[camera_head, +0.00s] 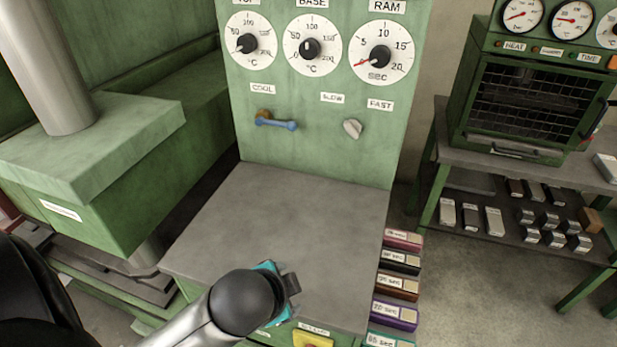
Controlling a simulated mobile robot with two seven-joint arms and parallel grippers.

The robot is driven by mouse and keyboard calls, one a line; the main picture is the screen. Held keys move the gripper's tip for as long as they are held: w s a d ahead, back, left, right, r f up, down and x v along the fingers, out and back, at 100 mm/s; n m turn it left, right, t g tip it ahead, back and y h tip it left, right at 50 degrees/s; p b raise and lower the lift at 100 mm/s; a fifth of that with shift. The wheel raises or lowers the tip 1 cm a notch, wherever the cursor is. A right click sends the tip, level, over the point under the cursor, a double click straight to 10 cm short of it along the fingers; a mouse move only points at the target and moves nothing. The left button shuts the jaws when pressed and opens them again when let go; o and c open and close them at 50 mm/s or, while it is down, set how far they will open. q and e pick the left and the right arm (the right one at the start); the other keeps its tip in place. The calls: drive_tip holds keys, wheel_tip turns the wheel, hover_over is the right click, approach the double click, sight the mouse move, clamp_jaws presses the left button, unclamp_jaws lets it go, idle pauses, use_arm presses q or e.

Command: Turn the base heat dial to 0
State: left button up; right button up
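The base heat dial (311,49) is a round white face with a black knob under the BASE label, in the middle of the green upright panel. A small white mark on its knob appears to point upward, near 100; the exact reading is too small to tell. My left gripper (287,281), with teal parts and dark fingers, is over the front of the grey table, well below and apart from the dial. The black wrist joint partly hides it, and its opening cannot be made out. My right gripper is not in view.
The top dial (249,43) and ram dial (380,57) flank the base dial. A blue lever (276,122) and a grey knob (352,128) stick out below. The grey tabletop (300,205) is clear. A green press (90,190) stands left; an oven (530,95) stands right.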

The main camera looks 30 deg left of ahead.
use_arm(q)
drive_tip(key=w+a+r+m+t+y, duration=0.2)
drive_tip(key=w+a+r+m+t, duration=0.1)
drive_tip(key=w+a+r+m, duration=0.3)
drive_tip(key=m+t, duration=0.8)
drive_tip(key=m, duration=0.9)
approach(307, 52)
drive_tip(key=shift+p+x, duration=0.6)
drive_tip(key=shift+x, duration=4)
drive_tip(key=shift+c, duration=0.3)
clamp_jaws()
